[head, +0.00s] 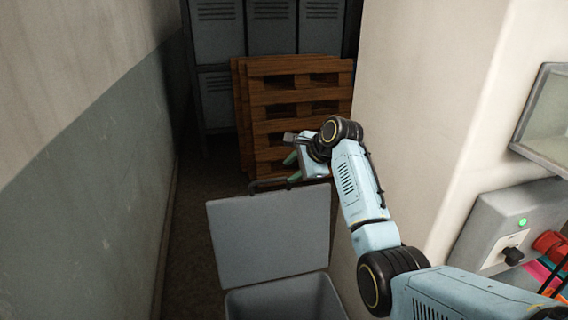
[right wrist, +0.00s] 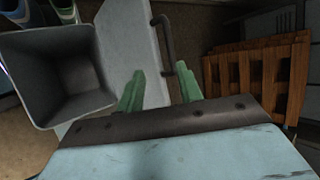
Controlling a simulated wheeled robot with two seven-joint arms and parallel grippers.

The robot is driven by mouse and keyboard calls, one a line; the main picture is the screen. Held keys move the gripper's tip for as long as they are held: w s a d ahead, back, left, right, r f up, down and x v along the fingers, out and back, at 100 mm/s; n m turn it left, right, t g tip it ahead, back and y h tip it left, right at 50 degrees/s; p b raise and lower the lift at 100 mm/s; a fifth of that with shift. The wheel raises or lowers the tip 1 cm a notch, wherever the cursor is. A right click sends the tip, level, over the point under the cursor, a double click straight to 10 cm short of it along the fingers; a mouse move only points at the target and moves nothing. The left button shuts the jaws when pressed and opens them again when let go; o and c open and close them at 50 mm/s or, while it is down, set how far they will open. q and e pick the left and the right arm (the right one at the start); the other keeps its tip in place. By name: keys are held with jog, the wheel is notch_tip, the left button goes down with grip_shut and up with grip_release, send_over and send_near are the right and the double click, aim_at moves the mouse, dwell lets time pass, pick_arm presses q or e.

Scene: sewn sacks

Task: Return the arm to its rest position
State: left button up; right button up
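My right arm comes in from the right in the head view, with its right gripper (head: 291,166) just above the top edge of an open grey lid (head: 268,236). In the right wrist view the two green fingers (right wrist: 161,72) are apart with nothing held between them. The lid's dark handle (right wrist: 167,42) shows beyond the fingertips, its lower end close to the right-hand finger. I cannot tell whether they touch. The lid stands up from a grey bin (head: 285,303), which looks empty in the right wrist view (right wrist: 62,75). My left gripper is out of view.
Wooden pallets (head: 300,118) lean in front of grey lockers (head: 270,27) at the back. A pale pillar (head: 430,110) stands close to the right arm, with a grey switch box (head: 510,228) to its right. A wall (head: 90,150) bounds the left; the floor strip (head: 192,230) beside it is clear.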

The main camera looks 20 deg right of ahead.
jog(key=s+a+f+n+g+h, duration=0.1)
jog(key=s+a+f+n, duration=0.1)
jog(key=s+f+n, duration=0.5)
jog(key=s+a+f+n+g+h, duration=0.2)
jog(key=s+f+n, duration=0.1)
jog(key=s+f, duration=0.85)
jog(key=s+a+r+n+g, duration=0.15)
jog(key=s+n, duration=0.35)
jog(key=s, duration=0.7)
jog(key=s+a+f+n, duration=0.1)
jog(key=s+a+n, duration=0.3)
jog(key=s, duration=0.8)
notch_tip(320, 180, down, 30)
jog(key=s+d+n+b, duration=0.1)
jog(key=s+n+b, duration=0.1)
jog(key=b, duration=0.5)
jog(key=s+d+f+g+b, duration=0.1)
jog(key=s+f+b, duration=0.3)
jog(key=s+f, duration=0.4)
jog(key=s+d+f+g+b, duration=0.1)
jog(key=s+d+f+b, duration=0.1)
jog(key=s+f, duration=0.7)
notch_tip(320, 180, down, 7)
jog(key=shift+r+h+b, duration=0.1)
jog(key=shift+h+b, duration=0.2)
jog(key=shift+b, duration=0.55)
